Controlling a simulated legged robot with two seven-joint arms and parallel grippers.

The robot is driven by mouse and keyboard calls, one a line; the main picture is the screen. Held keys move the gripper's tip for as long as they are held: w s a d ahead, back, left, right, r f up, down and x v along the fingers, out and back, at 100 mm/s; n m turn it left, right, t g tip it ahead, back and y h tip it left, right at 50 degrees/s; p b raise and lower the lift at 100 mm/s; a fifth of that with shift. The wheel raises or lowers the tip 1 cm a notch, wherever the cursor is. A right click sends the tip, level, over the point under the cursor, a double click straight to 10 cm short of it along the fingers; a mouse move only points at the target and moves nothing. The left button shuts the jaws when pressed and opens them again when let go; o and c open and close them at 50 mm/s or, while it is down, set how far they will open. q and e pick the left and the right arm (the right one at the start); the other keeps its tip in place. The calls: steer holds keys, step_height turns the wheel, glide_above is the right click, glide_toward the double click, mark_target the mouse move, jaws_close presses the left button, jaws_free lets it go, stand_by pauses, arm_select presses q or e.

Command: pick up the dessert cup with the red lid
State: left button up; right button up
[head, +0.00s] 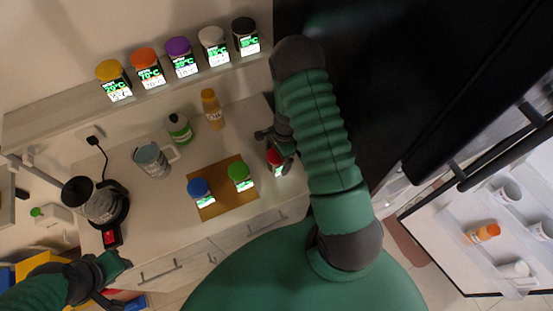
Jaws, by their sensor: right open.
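The dessert cup with the red lid (275,157) stands at the right end of the counter, partly covered by my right arm. My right gripper (268,136) is open right at this cup, on its far side in the picture; whether the fingers touch it is hidden. A cup with a blue lid (199,188) and one with a green lid (240,173) stand on a brown mat (214,210) to the left. My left gripper (112,284) is low at the left, away from the cups; its jaw opening is unclear.
A kettle (96,203), a grey pitcher (151,160), a green-capped bottle (179,129) and an amber bottle (212,108) stand on the counter (150,215). An open door with shelves (480,210) is at the right.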

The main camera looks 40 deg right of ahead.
step_height(320, 180, down, 3)
steer(key=shift+w+f, duration=0.1)
steer(key=shift+w, duration=0.05)
steer(key=shift+a, duration=0.2)
steer(key=shift+a+r, duration=0.2)
steer(key=shift+a, duration=0.05)
steer(key=c, duration=0.5)
steer(key=shift+d, duration=0.2)
steer(key=c, duration=1.2)
